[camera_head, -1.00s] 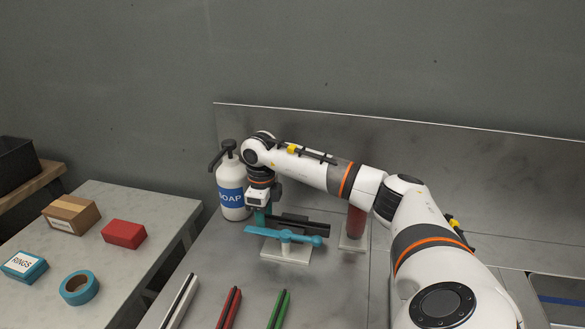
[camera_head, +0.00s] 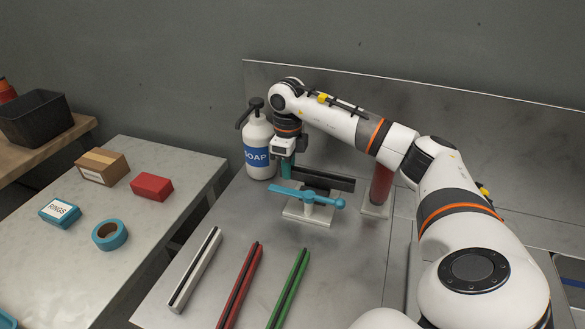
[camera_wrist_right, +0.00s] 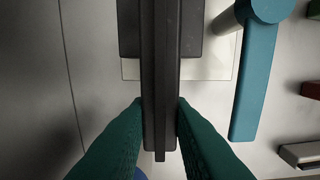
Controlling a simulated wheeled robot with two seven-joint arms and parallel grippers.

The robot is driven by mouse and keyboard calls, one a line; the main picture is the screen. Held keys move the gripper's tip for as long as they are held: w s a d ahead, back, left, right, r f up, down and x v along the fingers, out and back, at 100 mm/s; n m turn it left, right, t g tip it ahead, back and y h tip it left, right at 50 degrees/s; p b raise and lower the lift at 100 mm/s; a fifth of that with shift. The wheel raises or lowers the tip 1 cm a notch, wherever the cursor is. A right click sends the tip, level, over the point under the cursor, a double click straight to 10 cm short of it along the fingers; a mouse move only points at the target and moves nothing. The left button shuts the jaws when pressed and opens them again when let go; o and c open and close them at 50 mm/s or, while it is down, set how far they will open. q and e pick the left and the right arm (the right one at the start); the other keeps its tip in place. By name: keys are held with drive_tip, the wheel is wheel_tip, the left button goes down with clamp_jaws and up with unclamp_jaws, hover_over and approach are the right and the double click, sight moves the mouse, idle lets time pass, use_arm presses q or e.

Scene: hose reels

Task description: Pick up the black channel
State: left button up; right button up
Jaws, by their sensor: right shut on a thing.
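The black channel (camera_head: 328,180) is a dark straight bar behind the blue-handled fixture on the metal worktop. In the right wrist view the channel (camera_wrist_right: 161,60) runs up and down through the middle. My right gripper (camera_head: 287,166) reaches down at the channel's left end, beside the soap bottle. Its green fingers (camera_wrist_right: 160,125) press on both sides of the channel near its end, shut on it. Whether the channel is clear of its support cannot be told. My left gripper is not in view.
A fixture with a blue handle (camera_head: 290,194) stands just in front of the channel. A soap bottle (camera_head: 257,150) is at left and a red cylinder (camera_head: 381,186) at right. White (camera_head: 196,268), red (camera_head: 240,287) and green (camera_head: 288,290) channels lie in front.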

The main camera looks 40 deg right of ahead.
wheel_tip(320, 180, up, 8)
drive_tip(key=shift+r+p, duration=0.15)
drive_tip(key=shift+p, duration=0.3)
wheel_tip(320, 180, up, 6)
drive_tip(key=p, duration=0.5)
drive_tip(key=shift+p, duration=0.3)
